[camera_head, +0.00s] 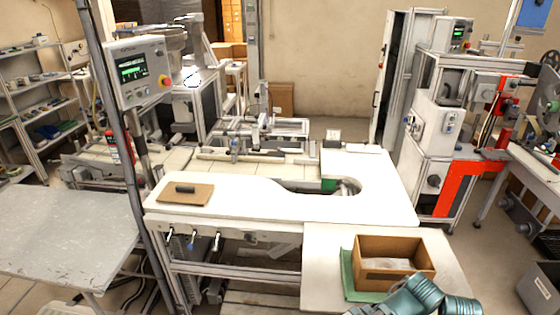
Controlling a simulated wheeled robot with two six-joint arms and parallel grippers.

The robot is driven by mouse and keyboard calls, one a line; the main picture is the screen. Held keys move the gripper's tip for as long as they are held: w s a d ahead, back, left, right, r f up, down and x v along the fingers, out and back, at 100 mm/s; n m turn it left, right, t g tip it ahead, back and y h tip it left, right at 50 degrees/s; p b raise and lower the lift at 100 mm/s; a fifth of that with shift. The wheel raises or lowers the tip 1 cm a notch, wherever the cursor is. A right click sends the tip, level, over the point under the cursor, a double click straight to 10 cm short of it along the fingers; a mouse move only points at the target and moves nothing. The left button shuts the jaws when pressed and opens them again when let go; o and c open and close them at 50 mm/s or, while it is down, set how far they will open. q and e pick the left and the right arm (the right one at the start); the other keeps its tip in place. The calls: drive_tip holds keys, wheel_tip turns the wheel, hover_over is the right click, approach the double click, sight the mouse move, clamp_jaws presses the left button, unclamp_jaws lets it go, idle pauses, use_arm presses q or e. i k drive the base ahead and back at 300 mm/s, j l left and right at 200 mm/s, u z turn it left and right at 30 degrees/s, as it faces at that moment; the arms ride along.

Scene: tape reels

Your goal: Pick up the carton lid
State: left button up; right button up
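The carton lid, a flat brown cardboard panel (198,196) with a dark grip on top, lies on the left part of the white worktop (265,205). An open brown carton (396,277) stands on a green mat (348,279) on the lower white table at the bottom right. Something pale lies inside the carton. Teal rounded parts, which look like my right arm, show at the bottom edge just in front of the carton. No gripper fingers can be made out there, and the arm is far from the lid. My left arm and gripper are not in view.
A dark post with a control panel (139,69) rises left of the worktop, close to the lid. A grey metal table (62,232) stands at the left. The worktop right of the lid is clear up to a curved cut-out (318,186). A grey bin (540,288) stands at the far right.

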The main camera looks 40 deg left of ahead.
sight(175, 191)
drive_tip(key=u, duration=2.1)
